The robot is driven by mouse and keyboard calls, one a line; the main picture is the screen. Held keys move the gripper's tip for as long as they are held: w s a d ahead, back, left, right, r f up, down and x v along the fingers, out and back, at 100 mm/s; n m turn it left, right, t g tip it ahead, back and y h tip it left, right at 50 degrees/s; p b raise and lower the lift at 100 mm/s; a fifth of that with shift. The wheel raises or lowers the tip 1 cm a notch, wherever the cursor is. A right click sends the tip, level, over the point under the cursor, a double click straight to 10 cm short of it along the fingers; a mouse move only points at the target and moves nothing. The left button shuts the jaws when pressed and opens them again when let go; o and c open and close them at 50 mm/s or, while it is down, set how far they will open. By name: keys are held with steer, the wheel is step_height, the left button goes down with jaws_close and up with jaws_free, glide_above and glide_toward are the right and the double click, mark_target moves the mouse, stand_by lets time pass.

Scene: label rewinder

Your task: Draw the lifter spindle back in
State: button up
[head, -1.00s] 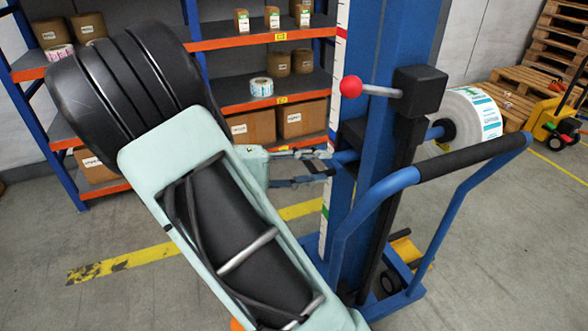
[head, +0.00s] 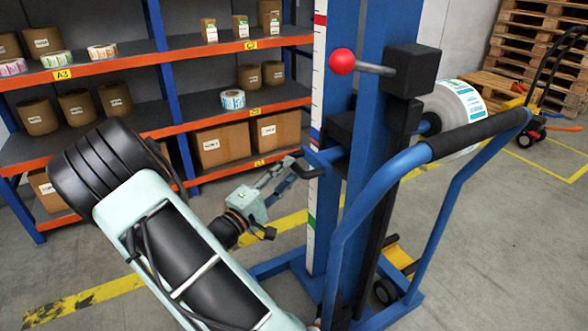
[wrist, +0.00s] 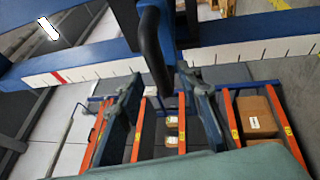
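The lifter is a blue column (head: 378,130) with a white scale strip and a black carriage (head: 400,150). Its blue spindle (head: 431,124) sticks out to the right with a white label roll (head: 462,100) on it, partly behind the push bar. On the column's left side is a blue crank arm (head: 325,157) with a black grip (head: 306,171). The black grip also shows in the wrist view (wrist: 152,45). My gripper (head: 282,168) is beside this grip. In the wrist view its two fingers (wrist: 158,78) stand apart on either side of the grip's end, with gaps visible.
A red-knobbed lever (head: 342,61) juts left from a black block. The blue push bar (head: 440,150) with its black sleeve crosses the front right. Shelves (head: 140,131) with rolls and boxes stand behind. Pallets (head: 540,50) are at back right. The floor left of the lifter is clear.

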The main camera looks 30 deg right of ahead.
mark_target(294, 166)
steer(key=shift+x, duration=1.65)
jaws_close()
